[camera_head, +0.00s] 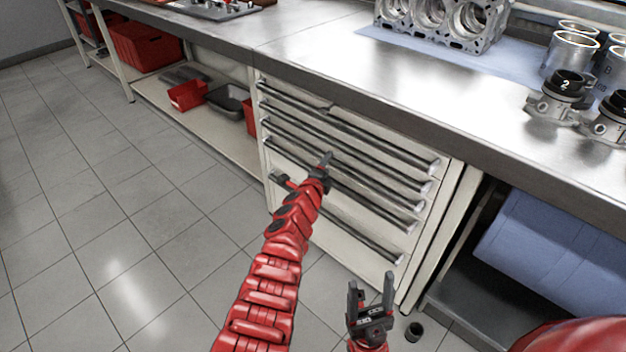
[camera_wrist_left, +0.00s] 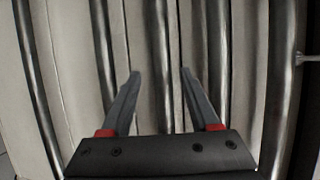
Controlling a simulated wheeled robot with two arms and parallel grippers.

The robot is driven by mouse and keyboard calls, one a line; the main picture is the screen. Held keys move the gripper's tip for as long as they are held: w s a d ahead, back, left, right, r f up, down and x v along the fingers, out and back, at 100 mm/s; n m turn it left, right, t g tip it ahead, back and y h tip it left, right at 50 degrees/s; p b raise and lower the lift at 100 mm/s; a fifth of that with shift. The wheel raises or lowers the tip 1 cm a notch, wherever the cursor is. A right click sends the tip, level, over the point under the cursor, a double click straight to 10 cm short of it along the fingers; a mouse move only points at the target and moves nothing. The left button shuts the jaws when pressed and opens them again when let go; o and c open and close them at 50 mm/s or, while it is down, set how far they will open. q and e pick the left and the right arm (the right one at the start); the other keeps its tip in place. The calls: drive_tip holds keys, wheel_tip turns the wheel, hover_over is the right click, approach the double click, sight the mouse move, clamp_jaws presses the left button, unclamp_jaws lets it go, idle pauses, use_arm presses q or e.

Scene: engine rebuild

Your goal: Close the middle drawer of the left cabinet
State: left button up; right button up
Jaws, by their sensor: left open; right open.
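The left cabinet (camera_head: 345,225) is a pale unit under the steel worktop, with several drawers stacked one above another. Each drawer has a long dark metal bar handle. The drawer fronts look about flush; I cannot tell whether the middle drawer (camera_head: 385,192) stands out slightly. My left gripper (camera_head: 325,161) is in front of the middle drawers and hides part of their handles. In the left wrist view, its open fingers (camera_wrist_left: 160,74) point at the drawer fronts, with a bar handle between or behind them; contact is unclear. My right gripper (camera_head: 371,292) is open and empty, low before the cabinet.
Red bins (camera_head: 187,95) sit on the lower shelf at left. A small dark cylinder (camera_head: 413,331) is on the floor. The tiled floor (camera_head: 110,200) at left is clear.

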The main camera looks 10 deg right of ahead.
use_arm(q)
drive_tip(key=p+v, duration=1)
drive_tip(key=v, duration=0.5)
drive_tip(key=shift+s+r, duration=0.25)
drive_tip(key=shift+a, duration=0.1)
